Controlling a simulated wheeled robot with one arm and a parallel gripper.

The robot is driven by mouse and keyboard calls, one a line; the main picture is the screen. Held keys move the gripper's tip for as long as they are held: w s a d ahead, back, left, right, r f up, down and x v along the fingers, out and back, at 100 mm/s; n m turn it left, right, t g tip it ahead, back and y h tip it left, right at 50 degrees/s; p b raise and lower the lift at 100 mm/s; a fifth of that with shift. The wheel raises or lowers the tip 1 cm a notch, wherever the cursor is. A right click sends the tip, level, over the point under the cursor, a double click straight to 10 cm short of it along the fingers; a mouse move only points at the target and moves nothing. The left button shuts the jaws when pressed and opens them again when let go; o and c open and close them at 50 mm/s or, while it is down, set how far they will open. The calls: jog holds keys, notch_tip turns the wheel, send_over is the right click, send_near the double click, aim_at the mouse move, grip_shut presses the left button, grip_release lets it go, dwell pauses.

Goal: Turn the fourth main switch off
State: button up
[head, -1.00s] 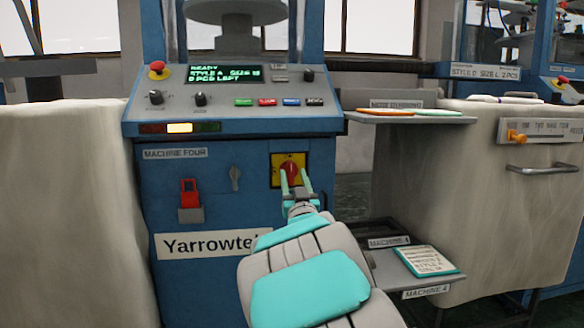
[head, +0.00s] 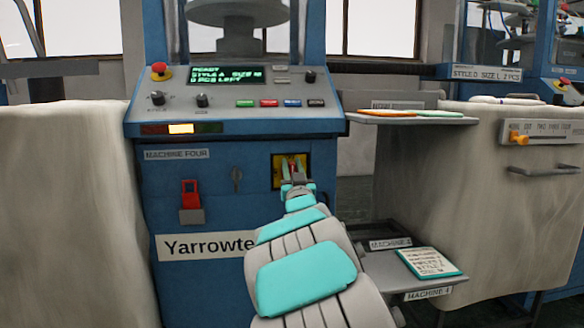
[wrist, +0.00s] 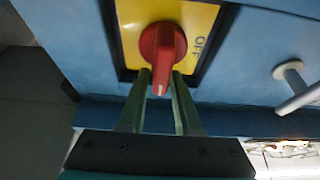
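The fourth machine's main switch is a red rotary knob (wrist: 162,50) on a yellow plate (wrist: 130,18) set in a dark frame. In the head view the knob (head: 292,164) is partly hidden by my gripper (head: 299,184). In the wrist view, the knob's handle points down toward my gripper (wrist: 161,84), with a pale mark at its lower end. The word OFF shows on the plate to its right. My fingers stand on either side of the handle, apparently with narrow gaps. Contact cannot be made out.
Above is a control console (head: 230,118) with a red button (head: 160,71). Shelves stand at right, the lower one (head: 400,270) holding a card (head: 430,262).

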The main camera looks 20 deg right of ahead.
grip_shut()
jog(key=shift+n, duration=0.5)
jog(key=n+y+p, duration=0.1)
jog(key=n, duration=0.1)
jog(key=n+y+p, duration=0.1)
jog(key=n, duration=0.1)
jog(key=shift+w+a+r+y, duration=0.1)
jog(key=shift+a+y, duration=0.2)
jog(key=shift+y, duration=0.1)
jog(key=n+y+p, duration=0.1)
jog(key=n, duration=0.3)
jog(key=a+f+n+g+y+p, duration=0.1)
jog(key=n+y+p, duration=0.1)
jog(key=n, duration=0.2)
jog(key=n+y+p, duration=0.2)
jog(key=n, duration=0.2)
jog(key=shift+w+a+f+n+g, duration=0.2)
jog(key=shift+a+f+n+g, duration=0.05)
jog(key=shift+n+g, duration=0.15)
jog(key=shift+a+f+n+g+p, duration=0.1)
jog(key=shift+f+n+g+p, duration=0.2)
jog(key=shift+n, duration=0.5)
jog(key=shift+a+f+n+g+p, duration=0.15)
jog(key=shift+n+g+p, duration=0.15)
jog(key=shift+n+p, duration=0.4)
jog(key=shift+d+f+n+g+p, duration=0.1)
jog(key=shift+f+n+g+p, duration=0.15)
jog(key=shift+n, duration=0.65)
jog(key=shift+y, duration=0.3)
